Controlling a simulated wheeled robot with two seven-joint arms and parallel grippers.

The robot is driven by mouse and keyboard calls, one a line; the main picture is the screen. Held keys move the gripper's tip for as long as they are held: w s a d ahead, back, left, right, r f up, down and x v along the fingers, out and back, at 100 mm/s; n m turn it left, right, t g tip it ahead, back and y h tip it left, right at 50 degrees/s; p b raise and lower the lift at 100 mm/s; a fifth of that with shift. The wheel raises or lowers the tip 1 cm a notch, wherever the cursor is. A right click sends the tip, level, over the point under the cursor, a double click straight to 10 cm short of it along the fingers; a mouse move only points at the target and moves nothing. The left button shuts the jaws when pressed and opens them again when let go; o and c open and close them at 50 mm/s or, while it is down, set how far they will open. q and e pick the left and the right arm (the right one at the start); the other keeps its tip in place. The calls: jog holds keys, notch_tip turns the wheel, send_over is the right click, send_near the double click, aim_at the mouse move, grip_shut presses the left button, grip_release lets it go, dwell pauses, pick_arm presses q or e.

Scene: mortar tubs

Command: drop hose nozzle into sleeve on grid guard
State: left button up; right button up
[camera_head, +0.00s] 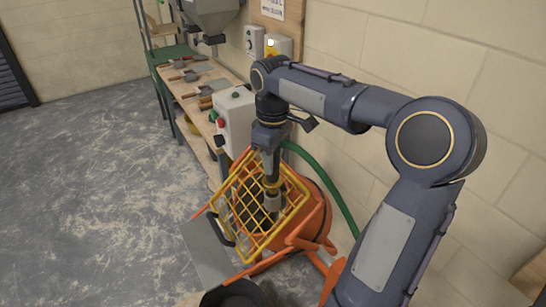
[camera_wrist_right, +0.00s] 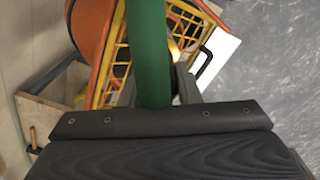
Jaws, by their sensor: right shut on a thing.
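My right gripper (camera_head: 270,160) hangs over the orange mixer and points down, shut on the hose nozzle (camera_head: 272,190). The green hose (camera_head: 325,185) runs from the grip to the right and down. In the right wrist view the green hose (camera_wrist_right: 150,50) crosses the middle and hides most of the nozzle and the grip. The yellow grid guard (camera_head: 240,208) lies tilted over the drum mouth, with the nozzle's lower end in front of its right part. The sleeve is not clearly told apart from the nozzle. I cannot tell whether the nozzle is inside it. My left gripper is not in view.
The orange mixer drum (camera_head: 318,215) stands close to the wall. A grey sheet (camera_head: 205,250) lies left of it, and a black tub (camera_head: 235,294) stands in front. A workbench (camera_head: 185,88) with trowels and a grey control box (camera_head: 236,115) stand behind. The floor at left is clear.

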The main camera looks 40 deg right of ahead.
jog(key=shift+f, duration=0.2)
dwell(0.4)
jog(key=shift+f+b, duration=0.7)
jog(key=shift+f, duration=0.2)
jog(key=shift+f, duration=0.2)
jog(key=shift+f+b, duration=0.4)
jog(key=shift+f, duration=0.1)
jog(key=o, duration=1.2)
